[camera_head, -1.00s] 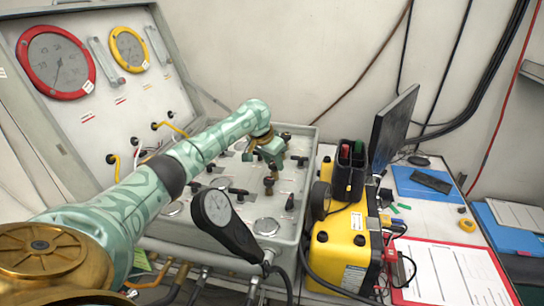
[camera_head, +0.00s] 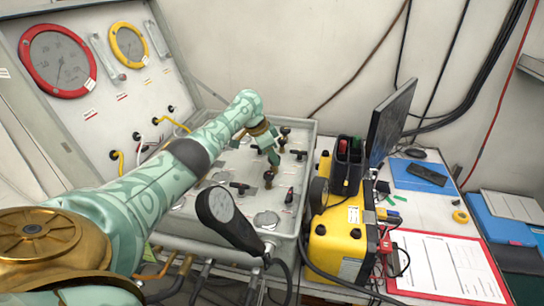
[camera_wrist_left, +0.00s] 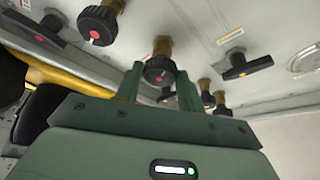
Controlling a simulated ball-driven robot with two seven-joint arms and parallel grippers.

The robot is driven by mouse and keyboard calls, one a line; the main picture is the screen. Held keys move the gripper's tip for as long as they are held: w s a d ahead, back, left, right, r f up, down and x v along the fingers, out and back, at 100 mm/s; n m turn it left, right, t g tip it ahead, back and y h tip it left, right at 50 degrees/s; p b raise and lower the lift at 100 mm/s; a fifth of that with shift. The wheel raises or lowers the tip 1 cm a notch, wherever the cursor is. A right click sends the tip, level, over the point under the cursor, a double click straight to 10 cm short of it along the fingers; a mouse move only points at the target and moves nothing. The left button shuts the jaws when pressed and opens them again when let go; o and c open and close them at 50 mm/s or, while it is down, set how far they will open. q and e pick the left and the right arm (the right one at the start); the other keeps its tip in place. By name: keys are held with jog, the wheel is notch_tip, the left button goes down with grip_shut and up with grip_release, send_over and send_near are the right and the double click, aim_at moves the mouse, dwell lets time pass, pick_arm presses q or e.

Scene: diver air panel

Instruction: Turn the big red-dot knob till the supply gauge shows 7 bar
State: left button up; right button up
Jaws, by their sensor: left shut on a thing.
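In the head view my left gripper (camera_head: 273,157) reaches down to the panel box (camera_head: 215,165), and the knob is hard to make out there. A red-rimmed gauge (camera_head: 58,61) and a smaller yellow-rimmed gauge (camera_head: 129,45) sit in the raised lid. Their numbers are too small to read. My right gripper is not in view.
Another red-dot knob (camera_wrist_left: 98,25) and black T-handles (camera_wrist_left: 247,66) are close to the gripper. A black hand-held gauge (camera_head: 225,215) stands at the box's front. A yellow case (camera_head: 338,245) and a monitor (camera_head: 391,120) stand to the right.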

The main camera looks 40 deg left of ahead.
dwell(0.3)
pick_arm(q)
jog(key=o, duration=1)
jog(key=shift+c, duration=0.2)
jog(key=p+v, duration=0.6)
jog(key=v, duration=1)
jog(key=shift+r, duration=0.15)
